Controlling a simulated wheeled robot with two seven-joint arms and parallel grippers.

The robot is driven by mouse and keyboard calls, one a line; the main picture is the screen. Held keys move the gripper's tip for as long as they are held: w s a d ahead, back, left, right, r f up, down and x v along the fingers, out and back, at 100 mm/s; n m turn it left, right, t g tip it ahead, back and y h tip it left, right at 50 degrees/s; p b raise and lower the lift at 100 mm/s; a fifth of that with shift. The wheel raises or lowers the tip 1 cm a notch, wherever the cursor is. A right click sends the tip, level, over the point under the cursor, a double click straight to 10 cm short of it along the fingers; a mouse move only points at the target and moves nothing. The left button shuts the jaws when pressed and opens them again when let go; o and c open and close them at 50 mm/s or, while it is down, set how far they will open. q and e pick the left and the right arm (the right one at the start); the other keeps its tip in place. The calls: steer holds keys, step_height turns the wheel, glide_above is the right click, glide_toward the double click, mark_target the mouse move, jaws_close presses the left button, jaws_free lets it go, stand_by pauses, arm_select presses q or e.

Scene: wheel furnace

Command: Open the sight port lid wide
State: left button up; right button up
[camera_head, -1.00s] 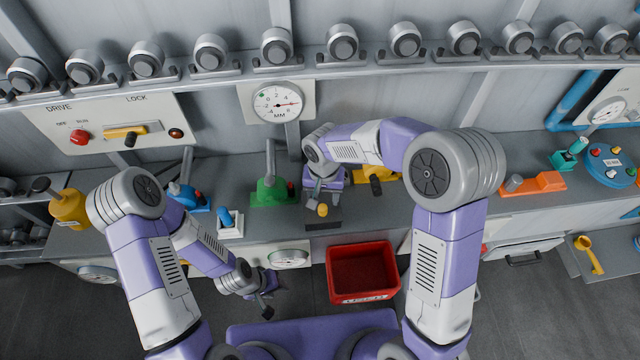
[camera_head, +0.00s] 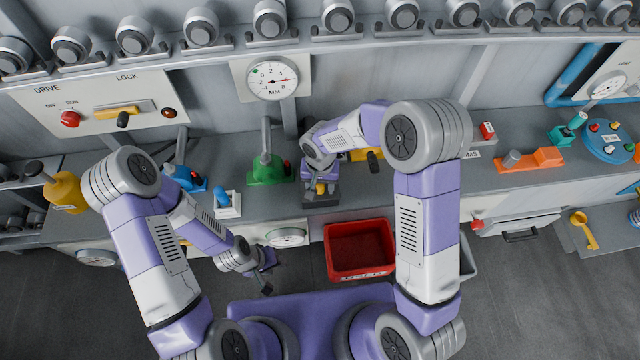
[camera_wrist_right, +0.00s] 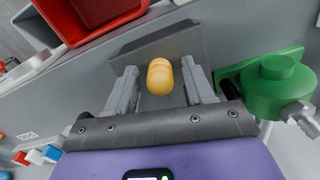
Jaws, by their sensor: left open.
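A yellow knob (camera_wrist_right: 160,76) stands on a dark grey plate (camera_wrist_right: 185,45), which looks like the sight port lid; the plate also shows at the bench's front edge in the head view (camera_head: 320,200). The plate looks closed, lying flat. My right gripper (camera_wrist_right: 160,88) is open, with a finger on each side of the knob and a visible gap at both sides. In the head view my right gripper (camera_head: 320,186) is over the plate and partly hides it. My left gripper (camera_head: 266,278) is open and empty, low in front of the bench.
A green valve-like fixture (camera_head: 268,170) stands just left of my right gripper, and a yellow fixture (camera_head: 366,155) just right of it. A red bin (camera_head: 358,250) sits below in front of the bench. A blue-handled switch (camera_head: 226,204) is further left.

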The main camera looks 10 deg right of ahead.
jaws_close()
steer(key=shift+r, duration=0.1)
steer(key=w+r+g+p, duration=0.1)
steer(key=p, duration=0.2)
steer(key=shift+r+g, duration=0.3)
steer(key=shift+g, duration=0.1)
steer(key=shift+w+r+g+p, duration=0.35)
steer(key=shift+g+p, duration=0.35)
steer(key=shift+p, duration=0.25)
steer(key=shift+w+r+g+p, duration=0.4)
steer(key=shift+w+g, duration=0.1)
steer(key=shift+g, duration=0.4)
steer(key=shift+w+r+g, duration=0.4)
steer(key=shift+w+g, duration=0.2)
steer(key=shift+g, duration=0.3)
steer(key=shift+r, duration=0.1)
